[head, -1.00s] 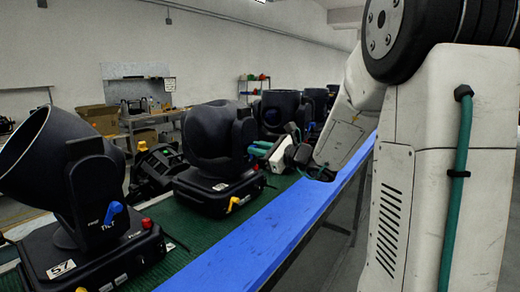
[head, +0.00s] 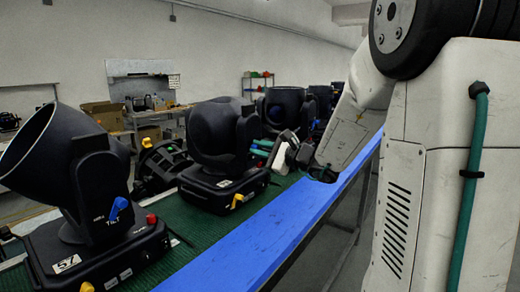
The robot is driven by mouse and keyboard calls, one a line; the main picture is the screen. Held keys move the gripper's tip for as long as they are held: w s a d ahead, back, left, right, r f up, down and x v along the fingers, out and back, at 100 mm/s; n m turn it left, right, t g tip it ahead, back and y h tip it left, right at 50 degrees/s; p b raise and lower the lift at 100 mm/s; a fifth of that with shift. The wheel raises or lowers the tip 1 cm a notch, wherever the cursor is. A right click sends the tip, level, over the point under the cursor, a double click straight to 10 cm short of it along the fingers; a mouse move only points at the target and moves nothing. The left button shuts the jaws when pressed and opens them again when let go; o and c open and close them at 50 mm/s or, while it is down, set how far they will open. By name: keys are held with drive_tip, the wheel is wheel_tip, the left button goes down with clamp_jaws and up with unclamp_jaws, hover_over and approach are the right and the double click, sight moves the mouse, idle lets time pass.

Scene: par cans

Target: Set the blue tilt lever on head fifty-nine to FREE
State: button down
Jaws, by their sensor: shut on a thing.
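A black moving head (head: 221,145) stands second in the row on the green belt. Its white label (head: 224,184) is too small to read.
More black heads (head: 285,108) stand farther along the row. A yellow knob (head: 237,201) and a red knob sit on the second head's base. A blue rail (head: 250,240) edges the belt on my side. A bench with boxes is behind.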

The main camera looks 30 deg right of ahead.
drive_tip(key=c, duration=1.4)
unclamp_jaws()
drive_tip(key=v, duration=0.7)
drive_tip(key=shift+s+d, duration=0.1)
drive_tip(key=shift+s, duration=0.3)
